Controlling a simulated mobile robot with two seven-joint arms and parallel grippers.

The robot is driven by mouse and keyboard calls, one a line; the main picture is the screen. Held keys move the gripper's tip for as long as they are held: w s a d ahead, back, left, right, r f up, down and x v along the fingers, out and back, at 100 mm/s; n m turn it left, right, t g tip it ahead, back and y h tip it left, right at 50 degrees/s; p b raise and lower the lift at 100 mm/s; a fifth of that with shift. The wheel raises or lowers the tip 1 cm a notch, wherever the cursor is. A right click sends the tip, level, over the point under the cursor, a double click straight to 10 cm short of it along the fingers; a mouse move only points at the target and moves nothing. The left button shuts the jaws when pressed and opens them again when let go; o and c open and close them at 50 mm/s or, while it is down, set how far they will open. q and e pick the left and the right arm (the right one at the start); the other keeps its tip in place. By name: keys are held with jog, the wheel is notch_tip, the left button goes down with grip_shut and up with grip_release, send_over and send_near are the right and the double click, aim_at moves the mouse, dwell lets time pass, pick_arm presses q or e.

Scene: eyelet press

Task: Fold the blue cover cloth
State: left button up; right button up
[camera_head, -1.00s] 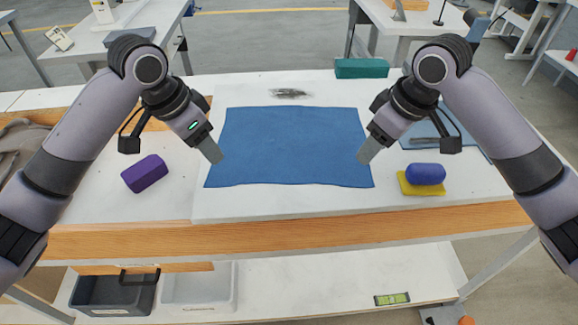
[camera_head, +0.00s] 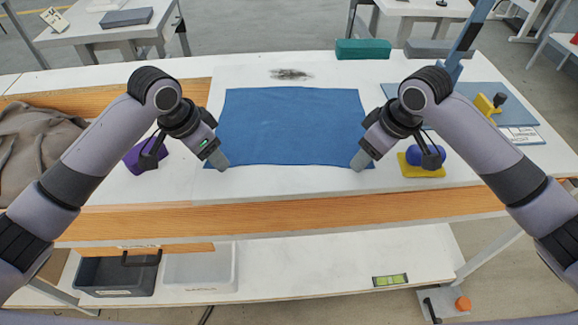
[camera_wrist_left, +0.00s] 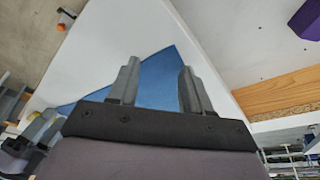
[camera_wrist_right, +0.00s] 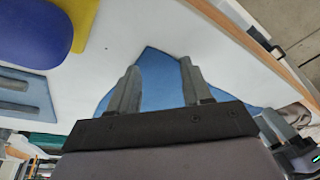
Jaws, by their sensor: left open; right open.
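The blue cover cloth (camera_head: 290,125) lies flat and spread out on the white tabletop. My left gripper (camera_head: 222,164) is at the cloth's near left corner, and my right gripper (camera_head: 358,163) is at its near right corner. In the left wrist view a corner of the cloth (camera_wrist_left: 158,82) lies between the open fingers (camera_wrist_left: 157,75). In the right wrist view the other corner of the cloth (camera_wrist_right: 158,75) lies between the open fingers (camera_wrist_right: 158,72). I cannot tell whether the fingers touch the cloth.
A purple block (camera_head: 147,156) is left of the cloth, partly behind my left arm. A blue rounded object (camera_head: 432,156) sits on a yellow pad (camera_head: 412,170) at right. A green box (camera_head: 362,49) stands behind. A grey-brown fabric (camera_head: 35,150) lies at far left.

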pick_arm(q)
jog(key=shift+f, duration=0.15)
pick_arm(e)
jog(key=shift+f, duration=0.2)
jog(key=shift+r, duration=0.1)
pick_arm(q)
grip_shut()
pick_arm(e)
grip_shut()
